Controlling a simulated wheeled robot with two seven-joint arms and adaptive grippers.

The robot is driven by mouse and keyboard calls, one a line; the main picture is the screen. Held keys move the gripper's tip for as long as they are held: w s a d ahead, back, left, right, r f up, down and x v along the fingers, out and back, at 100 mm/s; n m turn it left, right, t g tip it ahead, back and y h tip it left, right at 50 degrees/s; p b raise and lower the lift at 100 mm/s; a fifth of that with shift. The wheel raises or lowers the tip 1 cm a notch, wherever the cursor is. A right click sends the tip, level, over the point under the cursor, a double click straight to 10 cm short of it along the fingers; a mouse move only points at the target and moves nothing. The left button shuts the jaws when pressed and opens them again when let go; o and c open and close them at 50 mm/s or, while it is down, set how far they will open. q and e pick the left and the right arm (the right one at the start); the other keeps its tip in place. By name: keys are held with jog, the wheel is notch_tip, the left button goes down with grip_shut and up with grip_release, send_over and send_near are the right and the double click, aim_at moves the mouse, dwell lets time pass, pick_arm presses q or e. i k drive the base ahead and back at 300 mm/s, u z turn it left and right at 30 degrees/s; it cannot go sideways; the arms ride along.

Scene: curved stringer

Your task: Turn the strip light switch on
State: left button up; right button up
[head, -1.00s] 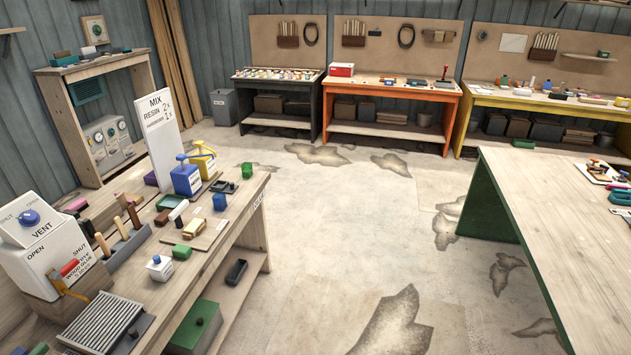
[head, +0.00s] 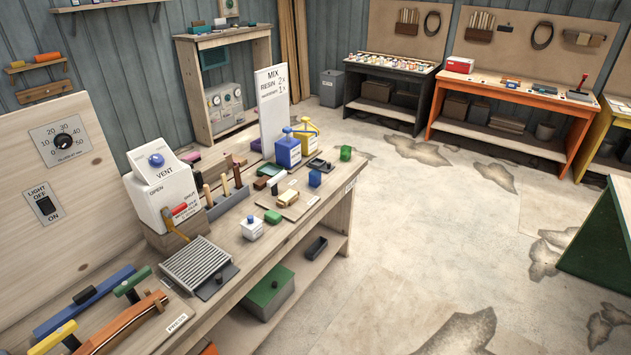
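A light switch (head: 44,204) is on the upright wooden panel at the left of the head view. It is a pale plate with a dark rocker, the words LIGHT and OFF above the rocker and ON below it. I cannot tell which way the rocker is tipped. No strip light can be made out. Neither of my grippers is in view.
A dial (head: 68,141) is above the switch on the panel. The bench below holds clamps (head: 110,320), a grille (head: 197,264), a white VENT box (head: 165,195), bottles (head: 288,149) and small blocks.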

aim_at(47, 208)
jog(key=u, duration=1.7)
jog(key=k, duration=0.55)
jog(key=u, duration=0.45)
jog(key=i, duration=1.35)
jog(key=z, duration=0.25)
